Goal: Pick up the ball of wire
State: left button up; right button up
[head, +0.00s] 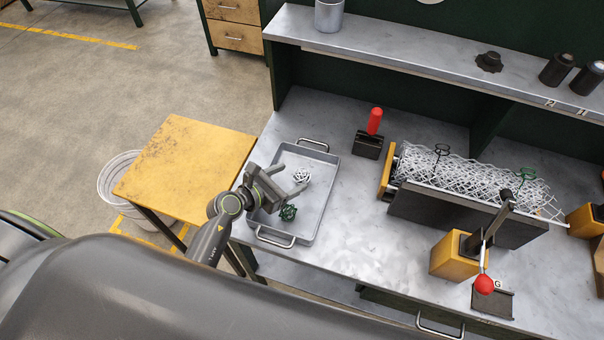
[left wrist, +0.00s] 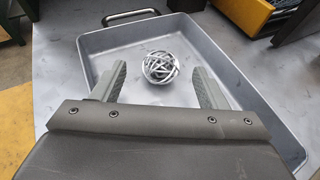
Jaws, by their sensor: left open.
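The ball of wire (head: 301,174) is a small silvery tangle lying in the grey metal tray (head: 322,208) on the workbench. In the left wrist view the ball (left wrist: 166,67) lies ahead of the fingertips, roughly midway between them. My left gripper (head: 291,180) is open and empty over the tray, with its fingers pointing toward the ball and apart from it. Its two fingers also show in the left wrist view (left wrist: 160,85). My right gripper is not in view.
A dark green wire piece (head: 288,212) lies in the tray near my left gripper. A red-handled tool (head: 374,122) stands right of the tray. A chainlink mesh (head: 470,180) sits on a black fixture farther right. A yellow-topped table (head: 185,160) is left of the bench.

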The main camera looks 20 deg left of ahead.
aim_at(298, 175)
pick_arm(q)
jog(key=shift+w+d+f, duration=0.1)
jog(key=shift+w+d, duration=0.15)
jog(key=shift+w, duration=0.1)
jog(key=shift+p+x, duration=0.5)
jog(key=shift+x, duration=1.75)
